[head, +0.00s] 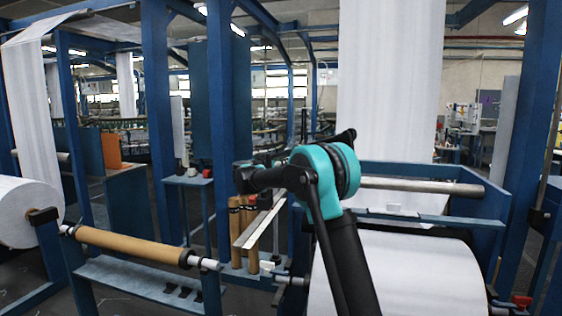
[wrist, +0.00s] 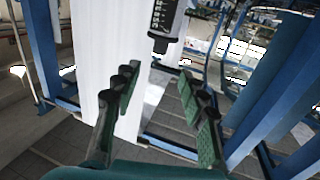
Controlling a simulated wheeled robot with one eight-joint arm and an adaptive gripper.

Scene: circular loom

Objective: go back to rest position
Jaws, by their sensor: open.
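My gripper (head: 256,172) shows in the head view at the end of my teal and black arm, raised near the middle of the picture. In the wrist view its two fingers with green pads are spread apart, with nothing held in the gap (wrist: 158,88). Beyond the fingertips hangs or stands a dark object with a white marked face (wrist: 164,22); I cannot tell what it is or how far off it lies. A white fabric sheet (wrist: 98,50) passes behind the left finger.
A large white fabric roll (head: 425,275) lies at lower right, under a blue frame with a metal bar (head: 420,186). A brown roller (head: 130,245) is at lower left. Upright brown tubes (head: 236,225) stand close below my gripper. Blue posts (head: 160,120) stand around.

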